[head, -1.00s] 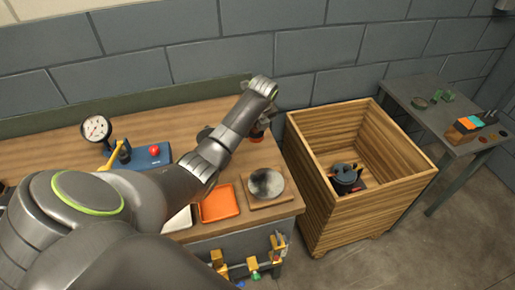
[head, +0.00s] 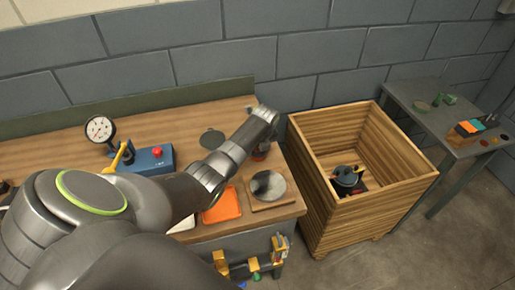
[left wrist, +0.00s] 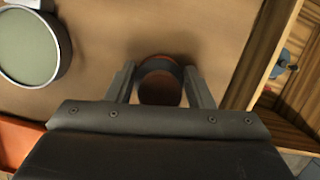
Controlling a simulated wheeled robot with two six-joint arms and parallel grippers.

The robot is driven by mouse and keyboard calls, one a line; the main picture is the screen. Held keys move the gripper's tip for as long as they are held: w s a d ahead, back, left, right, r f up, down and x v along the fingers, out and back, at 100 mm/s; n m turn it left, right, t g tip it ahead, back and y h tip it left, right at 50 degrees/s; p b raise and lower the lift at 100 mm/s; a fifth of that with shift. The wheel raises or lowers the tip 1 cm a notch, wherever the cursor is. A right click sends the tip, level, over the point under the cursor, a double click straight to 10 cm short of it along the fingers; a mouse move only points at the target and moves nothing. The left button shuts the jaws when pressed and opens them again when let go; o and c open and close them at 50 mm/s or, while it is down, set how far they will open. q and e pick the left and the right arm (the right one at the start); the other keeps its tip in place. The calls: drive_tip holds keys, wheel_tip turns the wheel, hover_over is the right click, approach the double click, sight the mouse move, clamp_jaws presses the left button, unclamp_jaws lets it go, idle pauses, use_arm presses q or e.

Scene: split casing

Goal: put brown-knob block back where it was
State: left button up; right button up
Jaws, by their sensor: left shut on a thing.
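My left gripper (left wrist: 160,88) is shut on a round, reddish-brown thing with a dark band (left wrist: 160,70), which looks like the brown-knob block. In the left wrist view one finger lies on each side of it. In the head view my left wrist hides most of the gripper. A reddish-brown bit of the block (head: 261,155) shows just below the wrist, over the bench's right end. I cannot tell whether it touches the bench. My right gripper is not in view.
On the bench (head: 50,150) are a dark disc (head: 212,139), a round grey plate on a wooden base (head: 268,185), an orange tray (head: 222,207), a blue box (head: 152,160) and a dial gauge (head: 100,129). A wooden crate (head: 375,205) holding a dark pot-like thing (head: 346,176) stands at the right.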

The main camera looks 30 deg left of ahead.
use_arm(q)
drive_tip(key=o, duration=1)
drive_tip(key=shift+o, duration=0.2)
drive_tip(key=shift+d+r, duration=0.15)
drive_tip(key=shift+r, duration=0.45)
drive_tip(key=v, duration=1.1)
drive_tip(key=shift+s+f, duration=0.1)
